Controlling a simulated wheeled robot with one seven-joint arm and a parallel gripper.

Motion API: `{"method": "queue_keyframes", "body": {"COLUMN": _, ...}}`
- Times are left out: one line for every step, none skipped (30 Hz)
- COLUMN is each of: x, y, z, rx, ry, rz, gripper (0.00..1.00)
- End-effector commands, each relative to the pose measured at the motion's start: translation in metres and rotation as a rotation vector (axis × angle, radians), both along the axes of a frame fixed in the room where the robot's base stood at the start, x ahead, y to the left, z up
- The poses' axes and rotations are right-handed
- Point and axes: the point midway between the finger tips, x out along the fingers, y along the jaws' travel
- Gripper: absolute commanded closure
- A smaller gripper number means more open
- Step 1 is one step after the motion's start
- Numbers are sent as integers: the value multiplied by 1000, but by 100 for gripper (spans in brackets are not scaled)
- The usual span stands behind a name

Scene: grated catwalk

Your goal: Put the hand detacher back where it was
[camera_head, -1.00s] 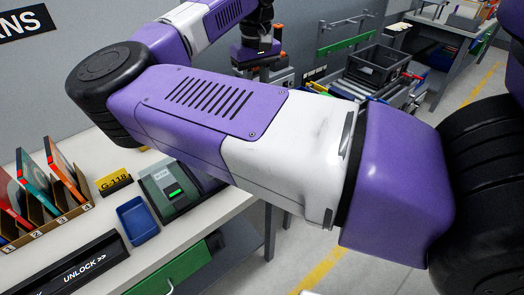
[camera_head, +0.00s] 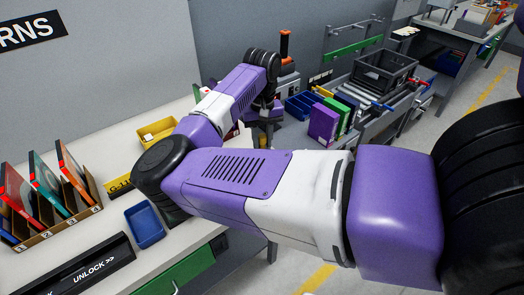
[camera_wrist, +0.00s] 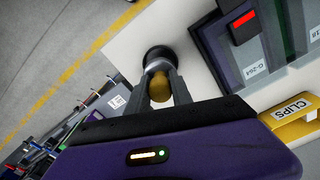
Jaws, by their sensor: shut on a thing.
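My gripper (camera_wrist: 163,90) is shut on the hand detacher (camera_wrist: 158,58) in the wrist view, a small piece with a round black end and a brass-coloured part between the fingers. It overlaps the corner of the white counter (camera_wrist: 125,32), with floor beyond; I cannot tell whether it touches the counter. In the head view my gripper (camera_head: 264,122) is small, at the counter's far right end, with a brass-coloured bit (camera_head: 263,142) below it. My own arm hides much of the counter there.
A blue tray (camera_head: 145,224) and a slotted rack (camera_head: 50,235) stand on the near counter. A black crate (camera_head: 384,70) is at the back right.

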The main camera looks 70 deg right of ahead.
Motion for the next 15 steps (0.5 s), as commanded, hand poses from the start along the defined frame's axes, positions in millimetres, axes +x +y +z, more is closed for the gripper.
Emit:
{"method": "queue_keyframes", "body": {"x": 0, "y": 0, "z": -6, "rx": 0, "ry": 2, "rz": 2, "gripper": 100}}
{"method": "queue_keyframes", "body": {"x": 0, "y": 0, "z": -9, "rx": 0, "ry": 2, "rz": 2, "gripper": 100}}
{"method": "queue_keyframes", "body": {"x": 1, "y": 0, "z": -12, "rx": -1, "ry": 1, "rz": 2, "gripper": 100}}
{"method": "queue_keyframes", "body": {"x": 1, "y": 0, "z": -14, "rx": -1, "ry": -1, "rz": 2, "gripper": 100}}
{"method": "queue_keyframes", "body": {"x": 1, "y": 0, "z": -15, "rx": -1, "ry": -1, "rz": 2, "gripper": 100}}
{"method": "queue_keyframes", "body": {"x": 1, "y": 0, "z": -17, "rx": -1, "ry": -1, "rz": 1, "gripper": 100}}
{"method": "queue_keyframes", "body": {"x": 1, "y": 0, "z": -19, "rx": 0, "ry": 0, "rz": 1, "gripper": 100}}
{"method": "queue_keyframes", "body": {"x": 0, "y": 0, "z": -21, "rx": -1, "ry": 1, "rz": 1, "gripper": 100}}
{"method": "queue_keyframes", "body": {"x": 0, "y": 0, "z": -25, "rx": 0, "ry": 1, "rz": 1, "gripper": 100}}
{"method": "queue_keyframes", "body": {"x": 0, "y": 0, "z": -28, "rx": 1, "ry": 1, "rz": 1, "gripper": 100}}
{"method": "queue_keyframes", "body": {"x": 0, "y": 0, "z": -32, "rx": 0, "ry": 1, "rz": 2, "gripper": 100}}
{"method": "queue_keyframes", "body": {"x": 0, "y": 0, "z": -38, "rx": 0, "ry": 3, "rz": 3, "gripper": 100}}
{"method": "queue_keyframes", "body": {"x": 0, "y": 0, "z": -42, "rx": 0, "ry": 2, "rz": 3, "gripper": 100}}
{"method": "queue_keyframes", "body": {"x": 0, "y": 0, "z": -46, "rx": 0, "ry": 3, "rz": 3, "gripper": 100}}
{"method": "queue_keyframes", "body": {"x": 0, "y": 0, "z": -51, "rx": 1, "ry": 2, "rz": 2, "gripper": 100}}
